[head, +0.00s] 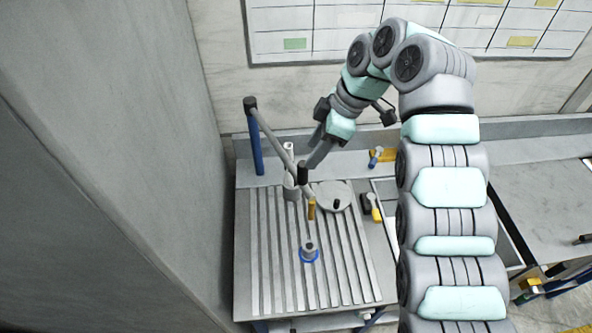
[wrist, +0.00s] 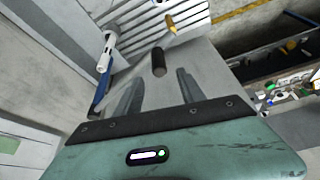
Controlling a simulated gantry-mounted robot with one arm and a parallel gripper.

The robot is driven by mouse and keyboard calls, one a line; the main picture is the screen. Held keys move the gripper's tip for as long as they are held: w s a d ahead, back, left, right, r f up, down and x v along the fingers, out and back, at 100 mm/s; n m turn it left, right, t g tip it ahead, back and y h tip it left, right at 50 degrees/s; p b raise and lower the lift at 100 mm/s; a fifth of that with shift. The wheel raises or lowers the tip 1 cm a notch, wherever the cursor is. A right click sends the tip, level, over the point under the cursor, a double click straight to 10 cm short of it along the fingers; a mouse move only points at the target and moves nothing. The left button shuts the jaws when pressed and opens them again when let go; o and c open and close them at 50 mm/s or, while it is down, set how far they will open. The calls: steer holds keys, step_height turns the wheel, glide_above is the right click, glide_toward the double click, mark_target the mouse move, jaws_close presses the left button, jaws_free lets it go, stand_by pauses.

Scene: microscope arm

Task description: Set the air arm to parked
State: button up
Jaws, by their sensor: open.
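The air arm (head: 275,136) is a grey bar running from a dark cap on a blue post (head: 255,150) down to the right over the slotted table. Its outer end carries a dark upright handle (head: 303,172), with a yellow-brown tip (head: 311,208) below. My gripper (head: 312,154) is open and empty, just above and behind the handle. In the wrist view, the dark handle (wrist: 159,62) lies ahead between the lines of my open fingers (wrist: 158,77), apparently not touching them. The yellow tip (wrist: 171,25) shows beyond it.
A white-topped cylinder (head: 289,157) stands beside the bar, close to the handle. A round grey disc (head: 332,195) with a dark knob lies to the right. A blue-ringed piece (head: 309,253) sits on the slotted table (head: 270,285). Its front area is otherwise clear.

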mark_target(298, 172)
steer(key=shift+p+x, duration=0.65)
steer(key=shift+x, duration=4.1)
jaws_close()
steer(key=shift+a, duration=0.1)
